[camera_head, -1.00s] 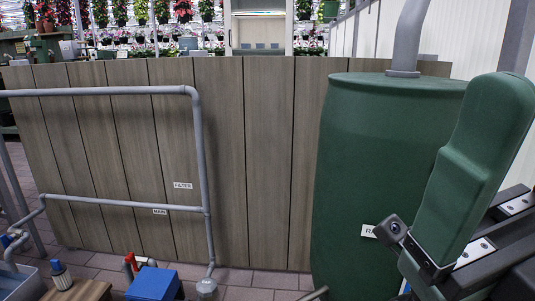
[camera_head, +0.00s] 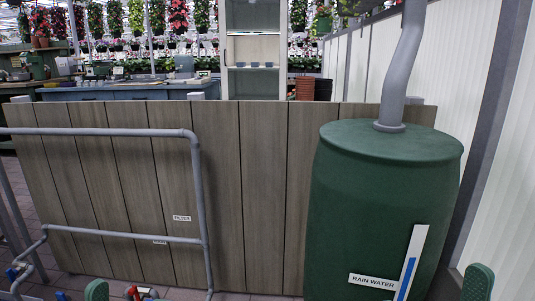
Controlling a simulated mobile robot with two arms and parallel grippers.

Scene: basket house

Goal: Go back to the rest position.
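Green rounded tops of my two arms show at the bottom edge, one at the lower left and one at the lower right. No gripper fingers can be made out, so I cannot see what either gripper holds. The arm at the left is low in front of the wood panel wall (camera_head: 268,190).
A grey pipe (camera_head: 400,75) rises from the barrel lid. A white and blue gauge strip (camera_head: 411,262) and a RAIN WATER label (camera_head: 372,281) are on the barrel. Grey pipes (camera_head: 198,185) run before the panels at left. Shelves (camera_head: 254,50) and plants are behind.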

